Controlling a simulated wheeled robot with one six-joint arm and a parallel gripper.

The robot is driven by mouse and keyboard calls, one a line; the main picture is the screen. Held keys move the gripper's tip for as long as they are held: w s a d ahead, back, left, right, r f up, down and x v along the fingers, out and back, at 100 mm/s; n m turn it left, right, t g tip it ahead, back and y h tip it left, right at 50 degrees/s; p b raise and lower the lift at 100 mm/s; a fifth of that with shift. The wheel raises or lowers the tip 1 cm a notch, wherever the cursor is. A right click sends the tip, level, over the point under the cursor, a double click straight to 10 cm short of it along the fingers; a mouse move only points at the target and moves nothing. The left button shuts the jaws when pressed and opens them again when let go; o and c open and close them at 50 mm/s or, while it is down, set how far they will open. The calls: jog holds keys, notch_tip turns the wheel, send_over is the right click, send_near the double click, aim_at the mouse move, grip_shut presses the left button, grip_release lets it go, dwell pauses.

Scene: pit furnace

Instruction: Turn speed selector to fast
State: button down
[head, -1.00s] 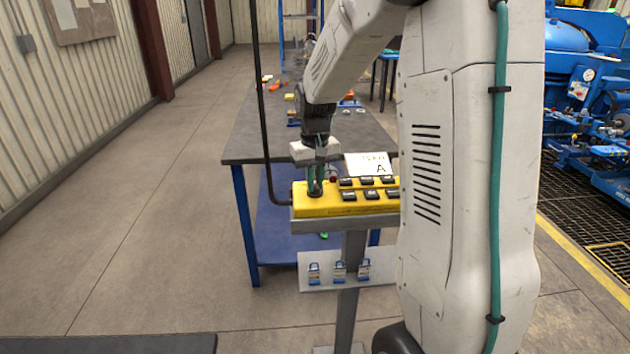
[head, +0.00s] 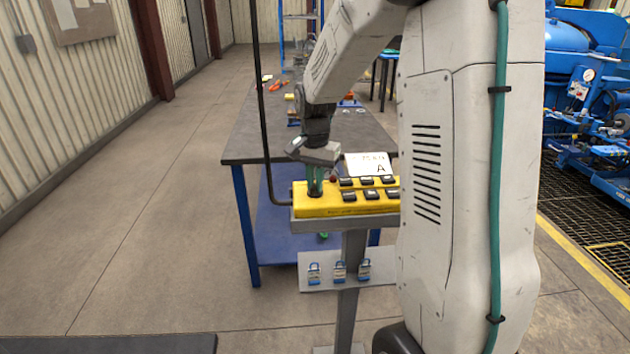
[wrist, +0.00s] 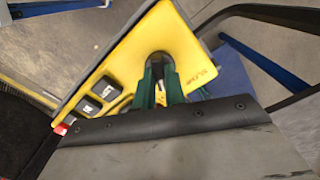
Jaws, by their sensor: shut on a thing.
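The yellow control box (head: 335,208) sits on a grey stand and carries several black buttons. The speed selector, a dark round knob (wrist: 161,62), is at the box's left end in the head view. My gripper (head: 315,189) points down over that end. In the wrist view its green fingers (wrist: 161,85) are shut on the selector, one on each side, hiding much of it. Small dark lettering (wrist: 202,74) is printed beside the knob, too small to read surely. The knob's exact pointing direction is hidden.
A white card marked A (head: 368,164) stands behind the buttons. A red button (head: 333,179) is close to my fingers. A black bent pipe (head: 262,110) rises left of the box. Padlocks (head: 340,272) hang below. A workbench (head: 235,150) is behind; the floor at left is clear.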

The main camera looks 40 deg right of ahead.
jog(key=shift+m, duration=0.3)
jog(key=c, duration=1.5)
grip_release()
jog(key=shift+o, duration=0.2)
notch_tip(320, 180, up, 8)
jog(key=shift+f, duration=0.1)
